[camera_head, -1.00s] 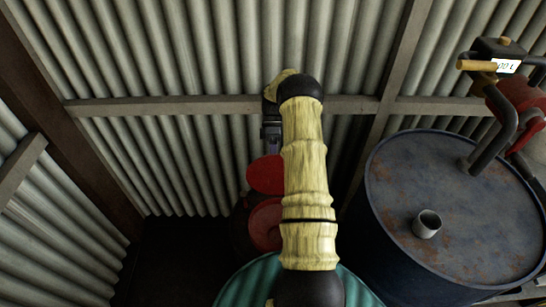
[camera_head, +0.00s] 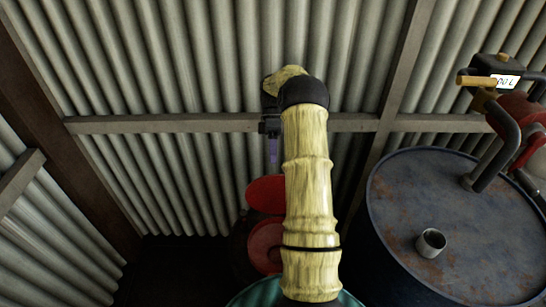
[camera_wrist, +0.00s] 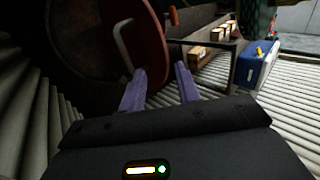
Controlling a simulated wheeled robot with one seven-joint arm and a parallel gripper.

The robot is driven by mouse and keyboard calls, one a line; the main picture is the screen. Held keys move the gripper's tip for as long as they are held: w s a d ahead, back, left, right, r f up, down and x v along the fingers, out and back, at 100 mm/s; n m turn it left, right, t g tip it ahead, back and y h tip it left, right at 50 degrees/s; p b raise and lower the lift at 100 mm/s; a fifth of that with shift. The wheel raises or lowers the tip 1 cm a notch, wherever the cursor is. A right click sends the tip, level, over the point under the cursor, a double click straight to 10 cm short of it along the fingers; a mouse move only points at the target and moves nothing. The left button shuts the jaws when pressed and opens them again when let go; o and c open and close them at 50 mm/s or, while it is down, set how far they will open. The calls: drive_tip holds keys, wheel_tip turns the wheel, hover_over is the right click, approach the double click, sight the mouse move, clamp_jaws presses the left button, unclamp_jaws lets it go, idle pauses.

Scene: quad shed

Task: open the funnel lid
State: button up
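The red funnel (camera_head: 264,246) stands low at the back, partly hidden behind my arm in the head view. Its round red lid (camera_head: 265,194) appears raised, tilted up behind the funnel's mouth. In the wrist view the lid (camera_wrist: 150,35) is a dark red disc seen nearly edge-on, with a bent grey handle (camera_wrist: 124,45) on its face. My gripper (camera_wrist: 160,78) has two purple fingers spread apart with nothing between them; the lid's lower edge is just beyond them. In the head view my gripper (camera_head: 273,150) is above the lid; contact cannot be told.
A blue rusty drum (camera_head: 455,215) with a metal cup (camera_head: 430,243) and a red hand pump (camera_head: 525,115) stands on the right. Corrugated walls (camera_head: 190,60) close in behind and left. The wrist view shows a shelf (camera_wrist: 215,45) and a blue box (camera_wrist: 257,65).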

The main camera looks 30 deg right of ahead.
drive_tip(key=c, duration=0.5)
drive_tip(key=shift+s+d+r+n+p, duration=0.15)
drive_tip(key=shift+n+p, duration=0.15)
drive_tip(key=shift+p, duration=0.35)
clamp_jaws()
drive_tip(key=n+t+h+p, duration=0.1)
drive_tip(key=n+t+p, duration=0.1)
drive_tip(key=n+p, duration=0.2)
drive_tip(key=s+r+n+t+h+p, duration=0.1)
drive_tip(key=n+p, duration=0.4)
drive_tip(key=n, duration=0.2)
drive_tip(key=a+r+n+t+h+p, duration=0.1)
drive_tip(key=n+t+p, duration=0.1)
drive_tip(key=n+p, duration=0.2)
drive_tip(key=shift+s+n+t+h, duration=0.2)
drive_tip(key=shift+n+t+h, duration=0.15)
drive_tip(key=shift+n, duration=0.95)
